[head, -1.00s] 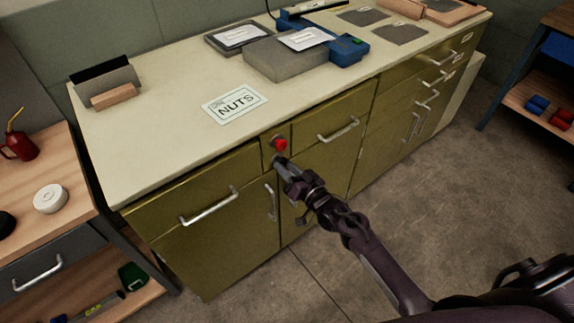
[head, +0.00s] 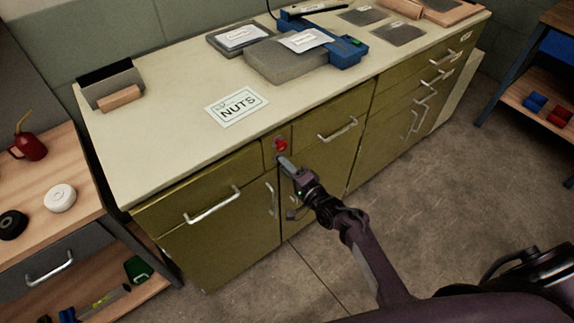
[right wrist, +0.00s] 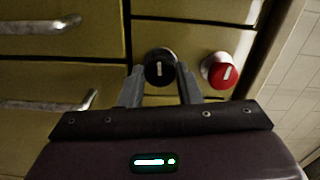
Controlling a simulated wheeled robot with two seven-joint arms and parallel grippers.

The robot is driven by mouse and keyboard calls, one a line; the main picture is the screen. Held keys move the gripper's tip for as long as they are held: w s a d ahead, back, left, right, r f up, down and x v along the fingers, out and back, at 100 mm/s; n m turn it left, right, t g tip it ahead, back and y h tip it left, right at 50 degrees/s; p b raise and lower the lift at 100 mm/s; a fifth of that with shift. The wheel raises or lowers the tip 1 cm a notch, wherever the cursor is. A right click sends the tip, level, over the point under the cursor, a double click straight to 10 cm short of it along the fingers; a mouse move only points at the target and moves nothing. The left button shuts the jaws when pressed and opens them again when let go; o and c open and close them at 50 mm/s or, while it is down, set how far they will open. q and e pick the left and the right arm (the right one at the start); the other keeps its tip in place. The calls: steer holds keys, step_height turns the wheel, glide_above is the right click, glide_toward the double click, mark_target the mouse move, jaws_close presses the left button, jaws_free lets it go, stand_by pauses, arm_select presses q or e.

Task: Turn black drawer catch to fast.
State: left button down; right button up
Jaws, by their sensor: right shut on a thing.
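The black drawer catch (right wrist: 160,66) is a round knob with a white line on its face, on the olive cabinet front. In the right wrist view the line looks roughly upright. My right gripper (right wrist: 160,80) has one finger on each side of the catch and is shut on it. In the head view this gripper (head: 283,160) hides most of the catch, just below a red knob (head: 281,146). The red knob (right wrist: 221,71) also shows right of the catch in the right wrist view, its white line slightly tilted. My left gripper is not in view.
The olive cabinet (head: 222,248) has drawers and doors with metal handles; one drawer handle (head: 212,206) is left of my gripper. A NUTS card (head: 237,106) and a grey block (head: 287,62) lie on the countertop (head: 160,148). The floor to the right is clear.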

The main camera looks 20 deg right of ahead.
steer(key=shift+m, duration=0.8)
steer(key=o, duration=0.9)
steer(key=shift+o, duration=0.2)
steer(key=v, duration=0.8)
steer(key=shift+p, duration=0.35)
